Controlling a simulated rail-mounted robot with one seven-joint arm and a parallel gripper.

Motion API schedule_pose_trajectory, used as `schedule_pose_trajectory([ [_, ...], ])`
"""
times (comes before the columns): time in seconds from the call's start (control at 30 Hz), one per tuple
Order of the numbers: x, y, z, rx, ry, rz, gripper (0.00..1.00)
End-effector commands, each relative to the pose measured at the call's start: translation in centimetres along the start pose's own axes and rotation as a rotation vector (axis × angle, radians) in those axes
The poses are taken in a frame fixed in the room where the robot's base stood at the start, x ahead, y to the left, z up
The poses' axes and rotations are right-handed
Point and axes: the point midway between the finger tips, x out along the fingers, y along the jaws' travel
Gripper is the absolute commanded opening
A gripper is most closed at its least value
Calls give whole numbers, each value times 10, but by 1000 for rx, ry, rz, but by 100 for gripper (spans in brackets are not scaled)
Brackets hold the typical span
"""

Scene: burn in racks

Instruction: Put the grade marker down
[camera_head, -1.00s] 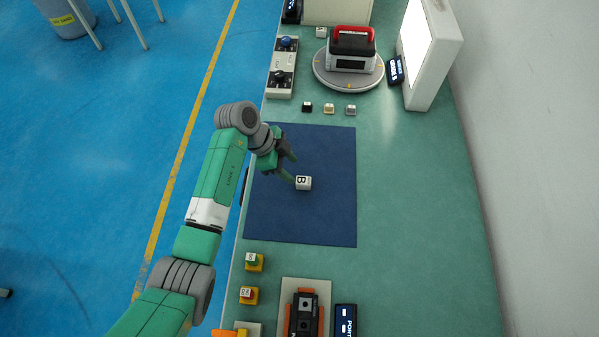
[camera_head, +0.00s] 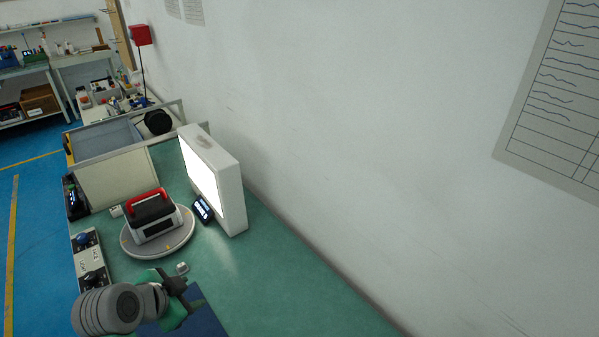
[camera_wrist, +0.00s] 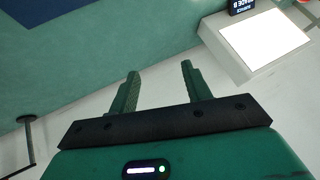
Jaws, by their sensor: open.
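My gripper shows at the bottom left of the head view (camera_head: 180,289), over the far edge of the blue mat (camera_head: 208,322). In the wrist view its two green fingers (camera_wrist: 159,85) are apart with nothing between them. No lettered "B" cube shows in either current view; the near part of the mat is outside the head view and partly behind my arm. A small pale cube (camera_head: 182,267) stands on the bench just beyond my gripper; its marking is too small to read.
A round turntable (camera_head: 128,250) bears a black and white device with a red handle (camera_head: 150,213). A lit white panel (camera_head: 230,190) and a small dark display (camera_head: 203,208) stand right of it. A switch box (camera_head: 90,262) is at left. The wall bounds the bench at right.

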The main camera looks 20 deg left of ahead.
Motion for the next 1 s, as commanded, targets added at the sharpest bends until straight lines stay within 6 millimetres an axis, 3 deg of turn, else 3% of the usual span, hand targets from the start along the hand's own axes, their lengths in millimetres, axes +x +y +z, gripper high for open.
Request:
schedule_pose_trajectory([
  [0.03, -9, 10, -63, 11, 80, -83, 48],
  [0.13, -49, 34, -174, -26, 289, -241, 48],
  [0.2, -91, 60, -244, -67, 468, -317, 48],
  [0.27, -136, 88, -294, -114, 639, -358, 48],
  [0.3, -169, 108, -321, -149, 757, -373, 48],
  [0.4, -254, 156, -365, -242, 1037, -368, 48],
  [0.5, -324, 191, -381, -322, 1260, -329, 48],
  [0.63, -376, 215, -382, -387, 1421, -284, 48],
  [0.73, -388, 220, -381, -403, 1459, -270, 48],
  [1.0, -387, 219, -381, -403, 1457, -270, 48],
])
